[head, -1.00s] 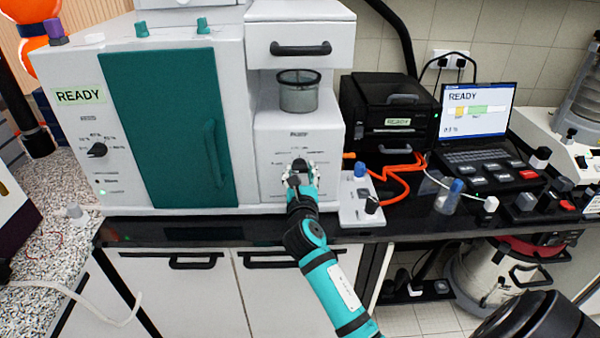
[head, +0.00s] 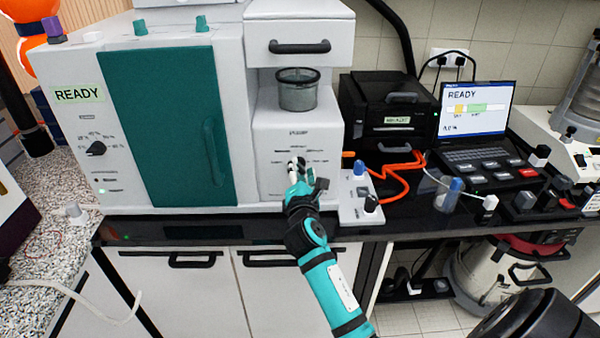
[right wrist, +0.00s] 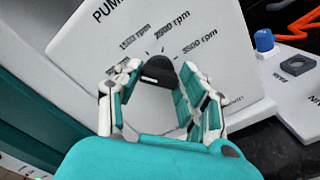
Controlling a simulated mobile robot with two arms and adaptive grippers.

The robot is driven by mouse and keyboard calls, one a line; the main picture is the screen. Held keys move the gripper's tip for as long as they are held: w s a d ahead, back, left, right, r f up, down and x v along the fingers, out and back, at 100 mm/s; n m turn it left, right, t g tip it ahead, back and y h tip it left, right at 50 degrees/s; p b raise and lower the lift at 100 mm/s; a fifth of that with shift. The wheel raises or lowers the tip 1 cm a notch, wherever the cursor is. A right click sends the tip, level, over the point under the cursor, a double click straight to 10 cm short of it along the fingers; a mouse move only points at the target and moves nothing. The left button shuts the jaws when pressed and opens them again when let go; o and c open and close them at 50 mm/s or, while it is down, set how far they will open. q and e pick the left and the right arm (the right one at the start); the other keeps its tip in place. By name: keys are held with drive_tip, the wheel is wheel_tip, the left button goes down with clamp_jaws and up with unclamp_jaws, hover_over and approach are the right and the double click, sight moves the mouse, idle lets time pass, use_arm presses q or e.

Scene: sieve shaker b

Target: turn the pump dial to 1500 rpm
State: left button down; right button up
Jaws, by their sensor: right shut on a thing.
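The pump dial (right wrist: 158,70) is a black knob on a white front panel marked PUMP. Its printed scale shows 1500, 2500 and 3500 rpm around it in the right wrist view. I cannot clearly tell which mark the knob points to. My right gripper (right wrist: 160,76) is shut on the dial, with a fingertip on each side of it. In the head view, my right gripper (head: 298,170) is at the front of the white pump unit (head: 270,135) and hides most of the dial. My left gripper is not in view.
A small control box with a blue knob (head: 359,168) stands just right of my right gripper. Orange cables (head: 398,172) lie beyond it. A teal door (head: 165,130) is to the left. A laptop (head: 475,112) reading READY stands further right.

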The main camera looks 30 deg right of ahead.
drive_tip(key=m, duration=0.3)
drive_tip(key=shift+f+m+b, duration=0.15)
drive_tip(key=shift+m+b, duration=0.15)
drive_tip(key=shift+b, duration=0.1)
drive_tip(key=shift+m+b, duration=0.4)
drive_tip(key=shift+m, duration=1.4)
drive_tip(key=o, duration=1.2)
drive_tip(key=shift+c, duration=0.2)
drive_tip(key=v, duration=0.7)
drive_tip(key=shift+s, duration=0.3)
